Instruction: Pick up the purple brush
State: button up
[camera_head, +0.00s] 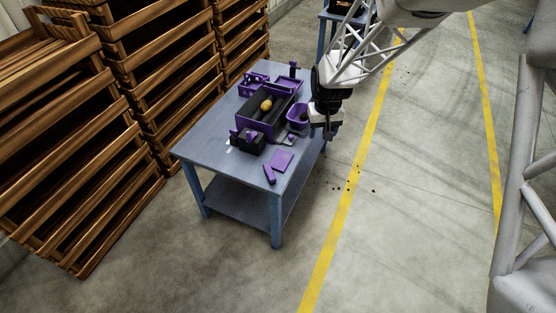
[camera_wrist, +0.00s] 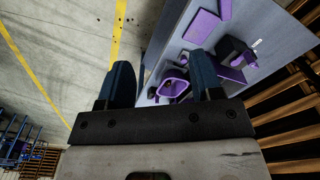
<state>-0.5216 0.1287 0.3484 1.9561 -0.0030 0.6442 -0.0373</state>
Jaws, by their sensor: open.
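A narrow purple piece (camera_head: 269,174) lies near the front corner of the blue-grey table. It looks like the purple brush, but its bristles are too small to make out. A purple piece at the top edge of the wrist view (camera_wrist: 225,8) seems to be the same one, partly cut off. A flat purple plate (camera_head: 283,160) lies beside it and also shows in the wrist view (camera_wrist: 202,26). My gripper (camera_head: 328,134) is open and empty at the table's right edge, apart from the brush. Its two dark fingers show spread in the wrist view (camera_wrist: 164,78).
The table (camera_head: 190,150) also carries a purple-sided black tray (camera_head: 253,125) with a yellowish potato (camera_head: 266,104), a purple bowl (camera_head: 297,114) near my gripper and a black block (camera_head: 250,142) with purple parts. Wooden crates (camera_head: 110,90) stand behind it at left.

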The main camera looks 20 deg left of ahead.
jog(key=a+f+n, duration=0.1)
jog(key=a+f, duration=0.8)
jog(key=n, duration=0.2)
send_over(270, 171)
jog(key=shift+g, duration=0.3)
notch_tip(270, 171, down, 11)
jog(key=shift+f, duration=1.3)
jog(key=shift+f, duration=0.1)
jog(key=shift+f, duration=2.5)
jog(key=shift+f, duration=0.2)
